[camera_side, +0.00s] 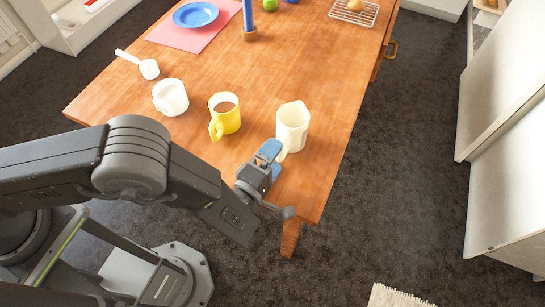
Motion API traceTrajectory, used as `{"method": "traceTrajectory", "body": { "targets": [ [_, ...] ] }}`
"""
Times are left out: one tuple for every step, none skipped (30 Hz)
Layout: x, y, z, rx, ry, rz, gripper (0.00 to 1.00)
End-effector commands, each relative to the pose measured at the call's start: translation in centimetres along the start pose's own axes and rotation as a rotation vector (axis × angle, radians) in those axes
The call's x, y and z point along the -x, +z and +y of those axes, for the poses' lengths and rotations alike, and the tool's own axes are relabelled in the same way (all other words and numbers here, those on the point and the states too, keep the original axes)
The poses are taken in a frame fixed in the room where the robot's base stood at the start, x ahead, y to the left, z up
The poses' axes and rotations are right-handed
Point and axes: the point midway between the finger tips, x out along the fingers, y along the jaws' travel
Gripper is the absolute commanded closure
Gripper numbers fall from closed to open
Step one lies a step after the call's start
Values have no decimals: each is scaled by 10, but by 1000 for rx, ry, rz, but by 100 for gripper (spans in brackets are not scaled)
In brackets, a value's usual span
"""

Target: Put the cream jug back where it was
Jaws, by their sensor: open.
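The cream jug (293,125), tall and off-white with a spout at its rim, stands upright on the wooden table (330,75) near the right edge. Its handle points towards the lower left, on the side of my gripper. My gripper (271,159), with blue finger pads, is open just in front of the jug's handle, low over the table's near corner. The fingers look close to the handle's lower end; I cannot tell whether they touch it or lie around it.
A yellow mug (228,121) with brown contents stands left of the jug, then a white cup (171,98) and a white scoop (149,68). Behind are a blue plate (195,14) on a pink mat (182,39), a blue candle (248,14) and a wire rack (350,17). The table's middle is clear.

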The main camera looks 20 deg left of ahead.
Motion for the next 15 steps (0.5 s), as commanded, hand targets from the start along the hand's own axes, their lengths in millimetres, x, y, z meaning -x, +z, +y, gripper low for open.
{"method": "traceTrajectory", "body": {
  "targets": [
    [2,0,-1,-1,-2,-1,0],
    [4,0,-1,-2,-3,-1,0],
    [8,0,-1,-2,-3,-1,0],
    [12,1,-1,-2,-3,-2,0],
    [16,1,-1,-2,-2,-4,0],
    [23,1,0,-2,-2,-4,0],
    [29,1,0,-2,-2,-4,0],
    [34,1,1,-2,-1,-5,0],
    [30,1,13,3,2,-1,0],
    [30,1,19,4,3,-1,0],
    [30,0,25,4,2,-1,0],
    [30,1,32,4,3,-1,0],
    [30,0,38,3,2,-1,0],
    [30,1,42,3,3,-1,0],
    [30,0,48,2,2,-1,0]
  ]
}}
